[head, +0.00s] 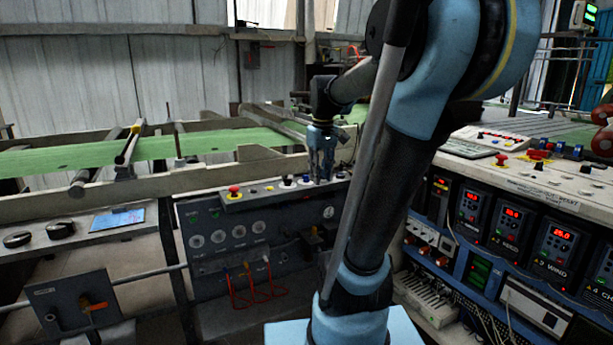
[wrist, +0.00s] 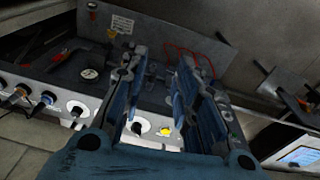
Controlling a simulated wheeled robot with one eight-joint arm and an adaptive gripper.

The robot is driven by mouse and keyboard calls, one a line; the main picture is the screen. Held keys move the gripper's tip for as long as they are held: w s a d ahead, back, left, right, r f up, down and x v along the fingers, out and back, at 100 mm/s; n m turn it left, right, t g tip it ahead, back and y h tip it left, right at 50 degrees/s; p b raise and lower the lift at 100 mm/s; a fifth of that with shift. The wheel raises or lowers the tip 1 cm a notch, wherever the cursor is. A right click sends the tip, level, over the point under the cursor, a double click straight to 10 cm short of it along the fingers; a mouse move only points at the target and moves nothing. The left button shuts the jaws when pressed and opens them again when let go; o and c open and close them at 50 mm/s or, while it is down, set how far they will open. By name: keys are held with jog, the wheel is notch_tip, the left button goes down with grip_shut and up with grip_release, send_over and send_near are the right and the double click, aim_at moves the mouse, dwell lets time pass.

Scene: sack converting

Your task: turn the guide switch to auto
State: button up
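My gripper (head: 321,178) points down over the right end of the sloped top strip of a grey control panel (head: 262,196). In the wrist view my gripper (wrist: 161,62) has its two blue fingers apart with nothing held between them. A black rotary knob on a white round plate (wrist: 140,126) shows between the fingers, beside a yellow button (wrist: 165,131). A similar black knob on a white plate (wrist: 77,110) lies to the left of the fingers. The labels are too small to read, so I cannot tell which knob is the guide switch or its setting.
A red emergency button (head: 234,191) stands on the strip's left part. Blue (wrist: 47,98) and orange (wrist: 20,92) knobs sit in the same row in the wrist view. Red cable loops (head: 257,290) hang on the panel front. A drive cabinet (head: 505,230) with red displays stands right.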

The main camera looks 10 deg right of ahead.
jog(key=w+r+n, duration=0.1)
jog(key=w+r, duration=0.2)
jog(key=w, duration=0.4)
jog(key=w+r+n, duration=0.2)
jog(key=w+r, duration=0.1)
jog(key=w, duration=0.4)
jog(key=r+n+g, duration=0.1)
jog(key=r+n, duration=0.1)
send_over(306, 178)
jog(key=f, duration=1.7)
jog(key=shift+w+d+f, duration=0.15)
jog(key=shift+d+f, duration=0.1)
jog(key=shift+f, duration=0.1)
grip_shut()
